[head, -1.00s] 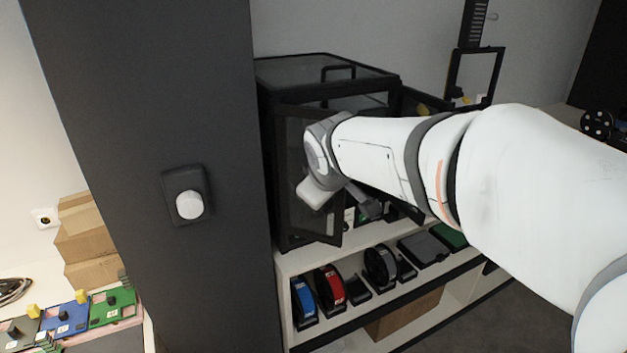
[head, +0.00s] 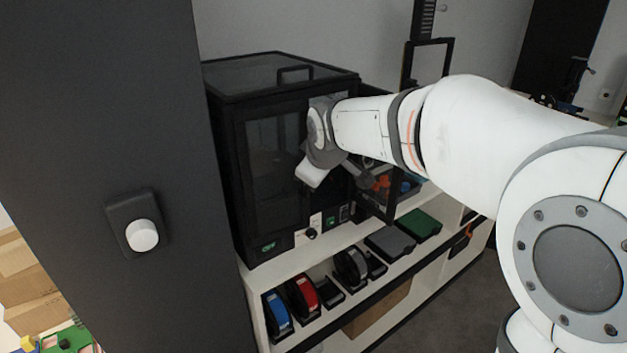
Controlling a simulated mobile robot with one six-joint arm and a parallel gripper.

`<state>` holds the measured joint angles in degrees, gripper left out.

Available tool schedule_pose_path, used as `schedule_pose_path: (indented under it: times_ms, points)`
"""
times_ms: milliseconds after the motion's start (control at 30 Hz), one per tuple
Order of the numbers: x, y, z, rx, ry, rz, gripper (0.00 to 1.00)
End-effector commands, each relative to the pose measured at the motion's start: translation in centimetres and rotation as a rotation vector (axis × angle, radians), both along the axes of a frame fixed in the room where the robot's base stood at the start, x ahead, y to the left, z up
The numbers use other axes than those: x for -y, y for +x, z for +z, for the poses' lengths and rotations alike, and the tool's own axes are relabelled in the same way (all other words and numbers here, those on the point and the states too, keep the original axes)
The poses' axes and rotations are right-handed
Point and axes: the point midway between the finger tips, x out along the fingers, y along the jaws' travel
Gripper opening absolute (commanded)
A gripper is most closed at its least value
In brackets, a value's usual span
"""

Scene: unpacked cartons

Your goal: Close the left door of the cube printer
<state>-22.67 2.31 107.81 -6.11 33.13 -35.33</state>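The cube printer (head: 280,75) is a black box with a dark clear lid on the white shelf unit. Its left door (head: 275,165), a dark framed pane, appears flush or nearly flush with the front; my arm hides part of its right side, so I cannot tell whether it is fully shut. The right door (head: 378,207) appears swung outward, partly behind my arm. My gripper (head: 358,178) is in front of the printer near the left door's right edge. Its fingers are largely hidden, and contact with the door is unclear.
A dark column (head: 110,120) with a white knob (head: 142,235) stands close at the left. Floor shows at right.

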Motion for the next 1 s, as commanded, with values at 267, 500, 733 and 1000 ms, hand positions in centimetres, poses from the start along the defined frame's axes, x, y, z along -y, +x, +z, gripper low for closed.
schedule_pose_path:
  times_ms: [267, 500, 733, 1000]
  points:
    - [-0.79, 1.07, -0.03, 0.000, -0.001, 0.012, 0.00]
    - [-0.94, 1.25, -0.02, 0.000, -0.001, 0.014, 0.00]
    - [-0.96, 1.24, -0.01, 0.000, -0.001, 0.014, 0.00]
    - [-0.36, 0.48, -0.15, 0.001, -0.001, 0.014, 0.00]
